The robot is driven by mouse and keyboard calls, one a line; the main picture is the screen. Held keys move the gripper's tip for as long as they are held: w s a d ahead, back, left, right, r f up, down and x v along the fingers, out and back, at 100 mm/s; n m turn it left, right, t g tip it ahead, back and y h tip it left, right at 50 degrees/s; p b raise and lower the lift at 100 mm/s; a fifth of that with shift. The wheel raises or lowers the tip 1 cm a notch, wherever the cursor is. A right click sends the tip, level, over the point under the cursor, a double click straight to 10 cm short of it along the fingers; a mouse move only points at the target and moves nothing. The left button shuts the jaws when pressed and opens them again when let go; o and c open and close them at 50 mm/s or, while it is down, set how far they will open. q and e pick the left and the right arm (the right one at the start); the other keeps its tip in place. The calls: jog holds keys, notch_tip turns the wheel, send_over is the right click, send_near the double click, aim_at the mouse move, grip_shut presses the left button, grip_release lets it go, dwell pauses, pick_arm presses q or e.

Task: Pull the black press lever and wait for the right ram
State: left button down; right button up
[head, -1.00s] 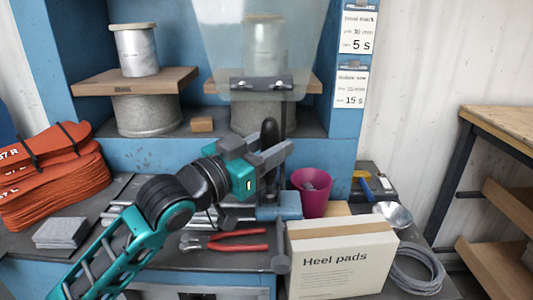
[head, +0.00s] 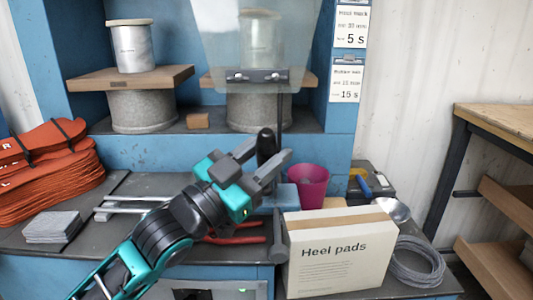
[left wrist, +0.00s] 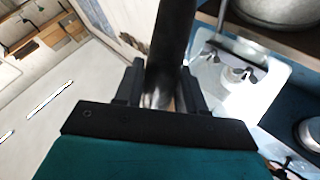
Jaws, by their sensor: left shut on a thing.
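The black press lever (head: 266,142) stands near the middle of the bench, in front of the blue press frame. My left gripper (head: 268,157) has its fingers on either side of the lever and is shut on it. In the left wrist view the dark lever (left wrist: 174,40) runs up from between the fingers (left wrist: 160,85). Two stacks stand in the frame, a pale cylinder over a board and a grey drum. The right cylinder (head: 259,40) is behind a clear guard (head: 225,65); I cannot tell whether it is the ram or moving. My right gripper is not in view.
A heel pads box (head: 338,262), a pink cup (head: 312,185) and a cable coil (head: 418,266) crowd the right of the lever. Red-handled pliers (head: 235,239) lie under my arm. Orange sandal parts (head: 45,180) and grey pads (head: 55,226) are at left.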

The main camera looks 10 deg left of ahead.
pick_arm(q)
jog(key=shift+f, duration=0.1)
jog(key=c, duration=0.8)
grip_release()
jog(key=shift+s, duration=0.1)
jog(key=shift+v, duration=6.4)
